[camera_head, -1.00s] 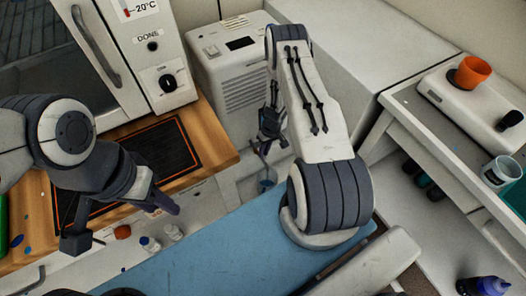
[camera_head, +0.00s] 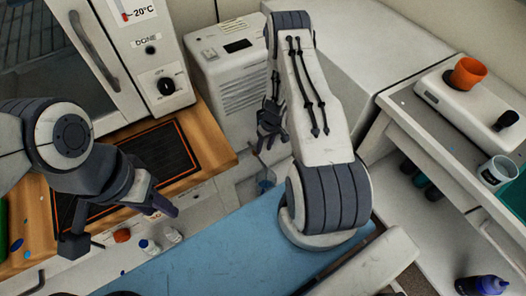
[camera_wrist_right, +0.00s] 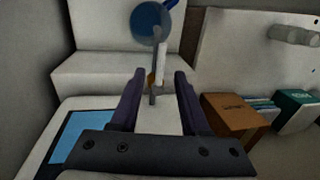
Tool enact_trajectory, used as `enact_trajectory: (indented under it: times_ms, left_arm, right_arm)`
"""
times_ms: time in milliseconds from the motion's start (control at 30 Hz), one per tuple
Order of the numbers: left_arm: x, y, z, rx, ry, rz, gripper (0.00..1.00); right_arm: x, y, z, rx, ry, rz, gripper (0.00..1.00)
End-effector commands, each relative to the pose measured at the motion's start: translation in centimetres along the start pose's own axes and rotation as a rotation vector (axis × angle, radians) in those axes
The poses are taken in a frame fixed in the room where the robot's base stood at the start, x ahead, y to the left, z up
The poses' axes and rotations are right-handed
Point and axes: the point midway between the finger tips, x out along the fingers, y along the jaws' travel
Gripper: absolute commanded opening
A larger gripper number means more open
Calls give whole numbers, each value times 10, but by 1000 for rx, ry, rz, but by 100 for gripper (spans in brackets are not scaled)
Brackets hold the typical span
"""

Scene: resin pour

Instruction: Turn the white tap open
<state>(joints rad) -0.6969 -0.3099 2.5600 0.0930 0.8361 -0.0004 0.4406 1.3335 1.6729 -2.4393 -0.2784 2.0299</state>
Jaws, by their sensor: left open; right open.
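A small white upright piece (camera_wrist_right: 161,60), which looks like the white tap, stands beyond the fingertips of my right gripper (camera_wrist_right: 155,75) in the right wrist view. An orange bit and a grey stem show just below it, and a round blue thing (camera_wrist_right: 147,22) sits behind its top. The right gripper is open with nothing held; I cannot tell if it touches the piece. In the head view my right gripper (camera_head: 269,132) hangs by the white boxy machine, and the tap is not clear there. My left gripper (camera_head: 117,226) is open and empty at the left.
A white oven (camera_head: 150,60) and a wooden counter (camera_head: 208,135) with a black mat (camera_head: 158,152) lie at the left. A white machine (camera_head: 232,75) stands behind the right gripper.

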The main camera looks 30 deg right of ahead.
Motion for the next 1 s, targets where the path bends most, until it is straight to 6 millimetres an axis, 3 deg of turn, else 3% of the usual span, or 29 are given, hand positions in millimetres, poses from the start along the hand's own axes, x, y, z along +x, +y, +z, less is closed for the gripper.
enact_trajectory:
  times_ms: [100,333,1000]
  left_arm:
    - [-6,0,0,0,0,0,44]
    - [-10,1,-1,0,0,0,44]
    - [-11,1,-1,0,0,0,44]
  right_arm:
    - [-28,0,-1,-1,2,1,46]
    - [-60,0,0,-1,1,0,46]
    - [-66,0,-1,-1,3,1,46]
